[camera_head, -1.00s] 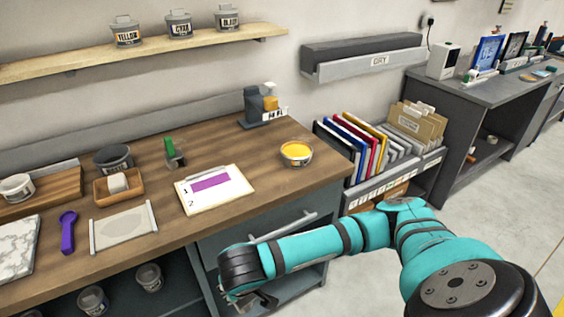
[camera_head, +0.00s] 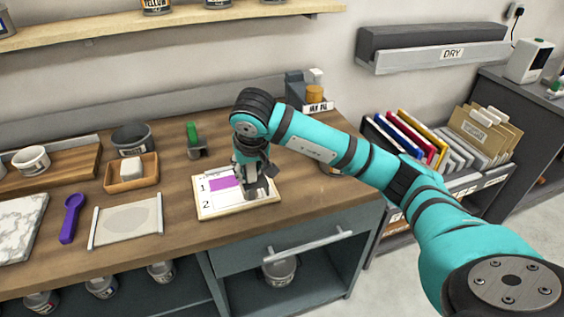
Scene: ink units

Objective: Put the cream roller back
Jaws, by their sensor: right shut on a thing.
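My right gripper (camera_head: 256,186) points down over the lower right part of a white card (camera_head: 215,207) that carries a purple patch (camera_head: 222,184) and the numbers 1 and 2. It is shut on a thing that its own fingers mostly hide. I cannot make out the held thing's shape or colour, nor whether it touches the card. I cannot pick out a cream roller for certain. A small green-handled tool (camera_head: 192,132) stands in a grey holder (camera_head: 197,151) behind the card. My left gripper is not in view.
A cream sheet between two rails (camera_head: 126,225), a purple spoon (camera_head: 71,218), a wooden tray with a white block (camera_head: 118,186) and a dark tub (camera_head: 132,138) are to the left. A rack of coloured folders (camera_head: 420,140) stands at right.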

